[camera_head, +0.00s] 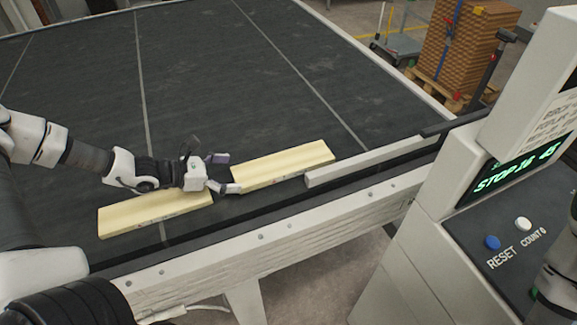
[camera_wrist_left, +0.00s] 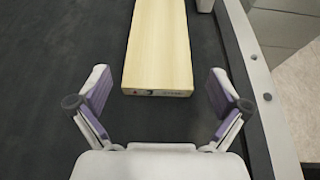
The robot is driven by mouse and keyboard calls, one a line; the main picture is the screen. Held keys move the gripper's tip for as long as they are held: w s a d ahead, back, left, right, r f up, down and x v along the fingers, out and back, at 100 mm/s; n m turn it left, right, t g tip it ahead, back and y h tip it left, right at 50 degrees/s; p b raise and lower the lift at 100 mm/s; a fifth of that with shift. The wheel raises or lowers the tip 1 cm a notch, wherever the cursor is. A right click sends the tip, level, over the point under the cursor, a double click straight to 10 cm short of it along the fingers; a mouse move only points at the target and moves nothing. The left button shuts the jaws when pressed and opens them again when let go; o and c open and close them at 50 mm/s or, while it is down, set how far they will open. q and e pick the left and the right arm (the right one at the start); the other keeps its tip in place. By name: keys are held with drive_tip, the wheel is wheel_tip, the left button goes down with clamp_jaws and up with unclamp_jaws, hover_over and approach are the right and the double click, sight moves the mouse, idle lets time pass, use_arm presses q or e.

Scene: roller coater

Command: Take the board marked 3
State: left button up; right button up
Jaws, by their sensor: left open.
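Two pale yellow boards lie flat on the dark belt along its near edge. The left board (camera_head: 150,212) is partly under my left arm in the head view. The right board (camera_head: 283,163) lies just beyond my left gripper (camera_head: 222,174). In the left wrist view, this board (camera_wrist_left: 158,50) points its near end between the fingers of my left gripper (camera_wrist_left: 158,100). The gripper is open and empty, with the board's end just ahead of the fingertips. Small marks show on that end, but I cannot read a number. My right gripper is not in view.
A pale rail (camera_head: 365,160) lies at the belt's edge, right of the boards. A control console (camera_head: 500,215) with a green display and buttons stands at the right. Most of the belt (camera_head: 200,80) behind the boards is bare. A brown stack (camera_head: 465,45) stands beyond.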

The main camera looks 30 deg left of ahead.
sight(258, 170)
use_arm(q)
drive_tip(key=shift+w+d+f+b, duration=0.25)
drive_tip(key=shift+f+b, duration=0.05)
drive_tip(key=shift+f, duration=0.15)
drive_tip(key=shift+b+x, duration=0.4)
drive_tip(key=shift+x, duration=0.7)
drive_tip(key=shift+w+d, duration=0.45)
drive_tip(key=shift+w, duration=0.15)
drive_tip(key=x, duration=0.3)
drive_tip(key=shift+w, duration=0.1)
drive_tip(key=shift+w+d, duration=0.2)
drive_tip(key=shift+w, duration=0.05)
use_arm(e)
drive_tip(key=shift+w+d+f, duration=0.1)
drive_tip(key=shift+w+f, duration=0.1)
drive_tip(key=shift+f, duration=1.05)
use_arm(q)
drive_tip(key=shift+s+a, duration=0.1)
drive_tip(key=shift+s, duration=0.05)
drive_tip(key=c, duration=1)
drive_tip(key=shift+c, duration=0.5)
